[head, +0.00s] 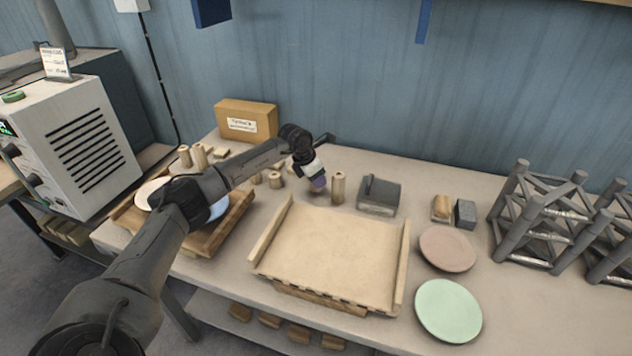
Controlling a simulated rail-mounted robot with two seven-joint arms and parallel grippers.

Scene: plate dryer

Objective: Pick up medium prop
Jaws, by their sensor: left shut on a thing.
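My left gripper (318,185) is low over the back of the table, just behind the wooden tray-like frame. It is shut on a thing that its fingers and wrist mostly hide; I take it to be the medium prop. A round upright wooden prop (338,188) stands close to the right of the gripper. Two short wooden props (275,180) (256,178) stand to its left. Taller wooden props (199,156) (184,156) stand farther left, behind my arm. My right gripper is out of view.
The wide wooden frame (335,255) fills the table's middle. A pink plate (447,249) and a green plate (448,310) lie to its right. A grey box (379,194) stands behind it, a cardboard box (246,119) at back left. Grey lattice racks (540,217) stand far right.

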